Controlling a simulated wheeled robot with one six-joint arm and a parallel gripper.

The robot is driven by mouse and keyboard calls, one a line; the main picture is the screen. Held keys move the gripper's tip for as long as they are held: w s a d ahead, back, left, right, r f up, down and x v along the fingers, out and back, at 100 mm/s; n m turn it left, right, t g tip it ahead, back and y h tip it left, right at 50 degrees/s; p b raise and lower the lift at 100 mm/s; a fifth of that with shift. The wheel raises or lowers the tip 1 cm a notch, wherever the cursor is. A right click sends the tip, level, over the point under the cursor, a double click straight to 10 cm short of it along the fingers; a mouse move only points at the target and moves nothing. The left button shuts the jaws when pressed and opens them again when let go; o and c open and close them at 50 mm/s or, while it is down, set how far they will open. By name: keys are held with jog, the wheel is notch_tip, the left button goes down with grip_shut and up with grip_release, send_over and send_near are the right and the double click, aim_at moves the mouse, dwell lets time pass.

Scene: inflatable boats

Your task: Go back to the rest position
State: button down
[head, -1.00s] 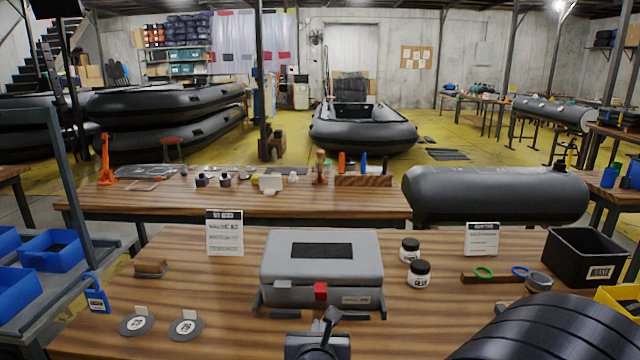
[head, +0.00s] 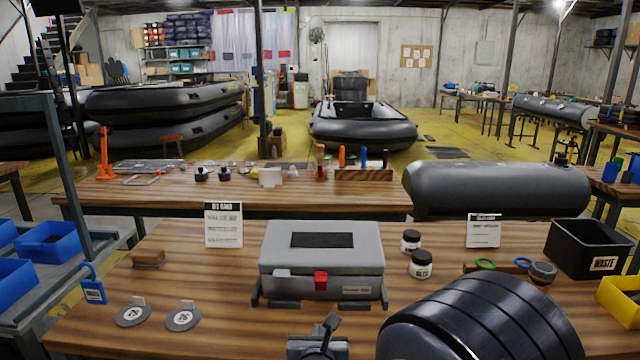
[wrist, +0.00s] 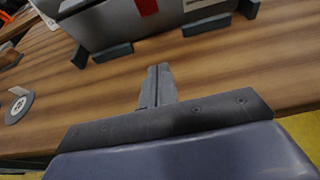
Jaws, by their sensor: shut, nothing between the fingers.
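My gripper (wrist: 157,84) shows in the wrist view, its two narrow grey fingers together with nothing between them. It is over the front part of the wooden workbench (head: 215,285), apart from the grey case. The closed grey case (head: 345,263) with a red latch (head: 320,281) stands on the bench beyond the fingers; its lower part shows at the top of the wrist view (wrist: 105,22).
On the bench are round discs (head: 183,318), a brown block (head: 149,257), a sign card (head: 224,225), glue jars (head: 420,264) and a black waste bin (head: 588,248). Blue bins (head: 47,240) stand at left. Bare bench lies left of the case.

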jog(key=shift+p+v, duration=0.3)
jog(key=shift+v, duration=1.25)
jog(key=shift+r, duration=0.1)
